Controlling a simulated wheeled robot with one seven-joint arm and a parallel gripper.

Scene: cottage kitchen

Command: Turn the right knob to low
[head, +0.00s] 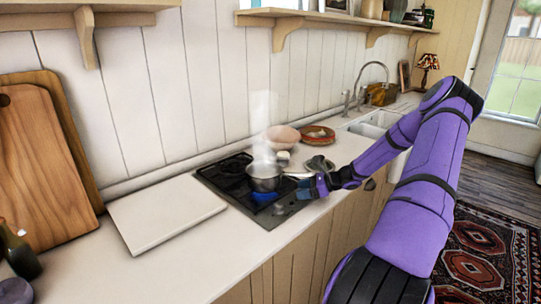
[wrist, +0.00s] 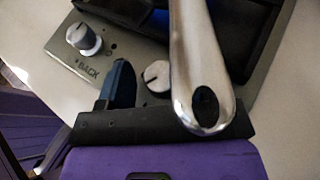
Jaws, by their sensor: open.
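The stove's right knob (wrist: 157,75) is a round silver knob with a dark pointer mark, on the grey control panel in the wrist view. The other knob (wrist: 83,38), with a label reading BACK beside it, is further left. My gripper (wrist: 160,92) is open. One dark finger stands just left of the right knob, apparently not touching it; the other finger is hidden behind the pot's metal handle (wrist: 198,50). In the head view my gripper (head: 307,189) is low at the stove's (head: 228,187) front right, beside the steaming pot (head: 263,177).
The pot's handle passes close over the panel and my gripper. A blue glow (head: 265,196) shows under the pot. The front counter is clear.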

